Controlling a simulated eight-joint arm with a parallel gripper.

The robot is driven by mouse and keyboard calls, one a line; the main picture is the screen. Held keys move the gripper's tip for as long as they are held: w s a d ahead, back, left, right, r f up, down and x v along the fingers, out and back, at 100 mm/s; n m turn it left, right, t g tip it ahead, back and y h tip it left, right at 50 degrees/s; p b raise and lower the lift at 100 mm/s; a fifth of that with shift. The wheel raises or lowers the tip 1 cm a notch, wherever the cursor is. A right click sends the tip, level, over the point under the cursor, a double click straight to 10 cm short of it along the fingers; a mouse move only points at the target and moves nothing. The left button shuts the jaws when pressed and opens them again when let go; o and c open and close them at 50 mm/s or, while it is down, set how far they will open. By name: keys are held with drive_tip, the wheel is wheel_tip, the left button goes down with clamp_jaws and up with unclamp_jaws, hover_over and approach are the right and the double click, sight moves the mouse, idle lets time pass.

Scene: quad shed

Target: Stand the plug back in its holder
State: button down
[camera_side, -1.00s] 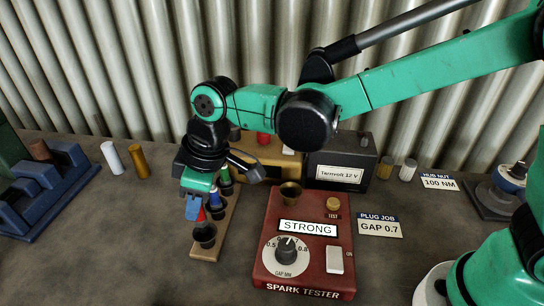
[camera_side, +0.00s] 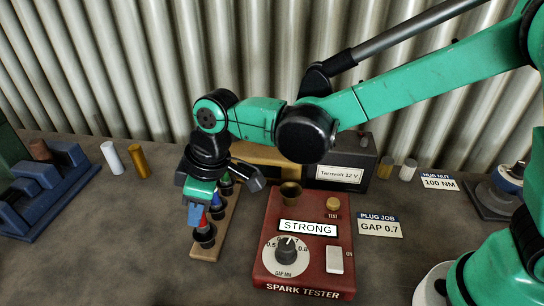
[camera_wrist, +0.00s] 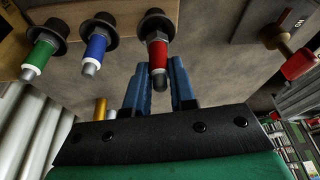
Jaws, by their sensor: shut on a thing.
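The red-banded plug (camera_wrist: 158,50) is between my blue fingertips in the wrist view. My gripper (camera_wrist: 158,72) is shut on it. In the side view my gripper (camera_side: 195,213) points down over the front end of the wooden holder (camera_side: 207,252), and the plug's red band (camera_side: 204,221) shows just above the front black cup (camera_side: 204,238). The plug looks in line with that cup and its lower end is at or in it; how deep it sits I cannot tell. The blue plug (camera_wrist: 96,47) and the green plug (camera_wrist: 38,56) stand in neighbouring cups.
The red spark tester (camera_side: 262,262) stands close to the right of the holder, its display reading STRONG. A blue rack (camera_side: 45,195) is at the far left.

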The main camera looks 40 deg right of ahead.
drive_tip(key=shift+f, duration=0.8)
idle(0.4)
drive_tip(key=shift+c, duration=1.3)
unclamp_jaws()
drive_tip(key=shift+r, duration=3.5)
drive_tip(key=s+d+m+t+h, duration=0.1)
drive_tip(key=s+d+m, duration=0.1)
drive_tip(key=d, duration=0.5)
drive_tip(key=s+d+m+t+h, duration=0.1)
drive_tip(key=s+d+m+t, duration=0.1)
drive_tip(key=d+m, duration=0.3)
drive_tip(key=s+d+m+t+h, duration=0.1)
drive_tip(key=s+d+m+t, duration=0.1)
drive_tip(key=d, duration=0.9)
drive_tip(key=shift+s+d+r+m, duration=0.2)
drive_tip(key=shift+s+r+m, duration=0.05)
drive_tip(key=shift+s+m, duration=0.6)
